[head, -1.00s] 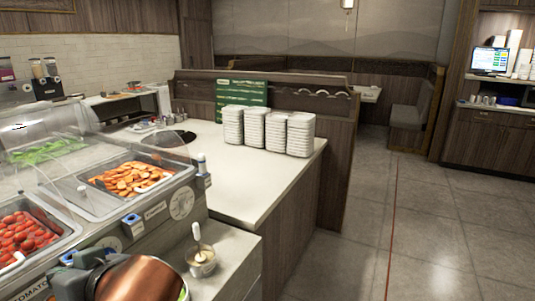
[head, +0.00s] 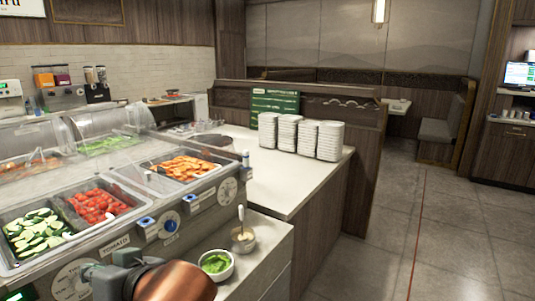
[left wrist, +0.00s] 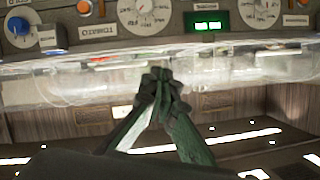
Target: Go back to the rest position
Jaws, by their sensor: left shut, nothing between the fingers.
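My left gripper (left wrist: 160,88) is shut and empty in the left wrist view. Its two dark green fingers meet at the tips, in front of the food counter's dial panel (left wrist: 120,40). In the head view a grey part and a copper-coloured link of my left arm show at the bottom left, before the counter front; the fingertips cannot be made out there. My right gripper is not in view.
A bowl of green sauce (head: 216,264) and a small pot with a spoon (head: 243,238) stand on the ledge right of my left arm. Food pans such as the tomatoes (head: 97,204) lie to the left. White plate stacks (head: 288,134) stand behind. Open floor (head: 455,235) lies to the right.

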